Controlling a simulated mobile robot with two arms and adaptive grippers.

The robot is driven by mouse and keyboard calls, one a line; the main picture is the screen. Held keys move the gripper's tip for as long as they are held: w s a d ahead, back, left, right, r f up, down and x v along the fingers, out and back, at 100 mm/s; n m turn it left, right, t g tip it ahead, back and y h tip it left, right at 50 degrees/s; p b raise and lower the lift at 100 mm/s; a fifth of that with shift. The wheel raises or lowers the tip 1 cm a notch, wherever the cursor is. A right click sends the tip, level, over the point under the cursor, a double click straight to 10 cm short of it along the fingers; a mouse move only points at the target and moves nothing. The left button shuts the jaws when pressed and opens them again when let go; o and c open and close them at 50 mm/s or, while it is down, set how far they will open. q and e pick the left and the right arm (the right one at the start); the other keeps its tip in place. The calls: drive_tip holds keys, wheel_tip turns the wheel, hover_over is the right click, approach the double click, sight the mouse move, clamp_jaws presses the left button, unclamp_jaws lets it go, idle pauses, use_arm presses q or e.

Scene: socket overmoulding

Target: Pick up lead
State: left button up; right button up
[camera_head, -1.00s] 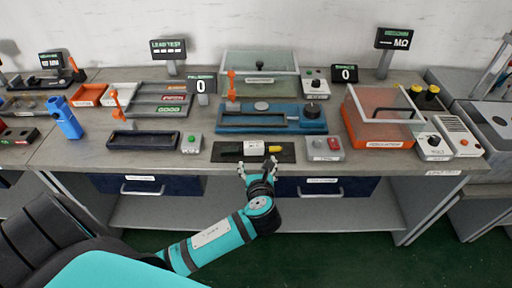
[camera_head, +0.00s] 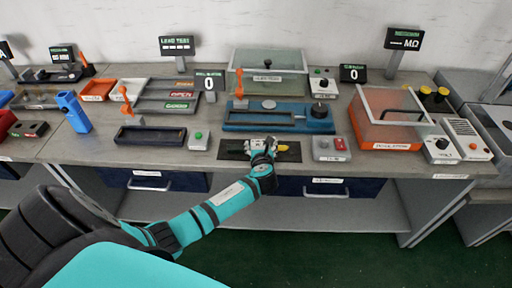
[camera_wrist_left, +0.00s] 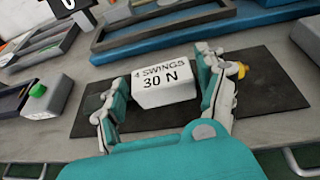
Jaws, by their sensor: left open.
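The lead lies on a black mat (camera_head: 232,155) at the front of the bench. Its yellow end (camera_head: 283,147) shows just right of my left gripper (camera_head: 262,145) in the head view. In the left wrist view, a white block marked "4 SWINGS 30 N" (camera_wrist_left: 164,88) is between the two fingers of my left gripper (camera_wrist_left: 163,80), with gaps at its sides. The yellow end (camera_wrist_left: 241,70) shows beyond the right finger. The gripper is open, low over the mat, and hides much of the lead. My right gripper is not in view.
A blue fixture (camera_head: 240,118) stands behind the mat. A grey box with a green button (camera_head: 198,139) is to its left, and a grey box with a red button (camera_head: 331,149) to its right. An orange clear-lidded box (camera_head: 385,138) stands further right.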

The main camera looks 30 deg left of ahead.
use_arm(q)
drive_tip(key=shift+c, duration=0.4)
drive_tip(key=c, duration=0.8)
drive_tip(key=shift+r, duration=0.1)
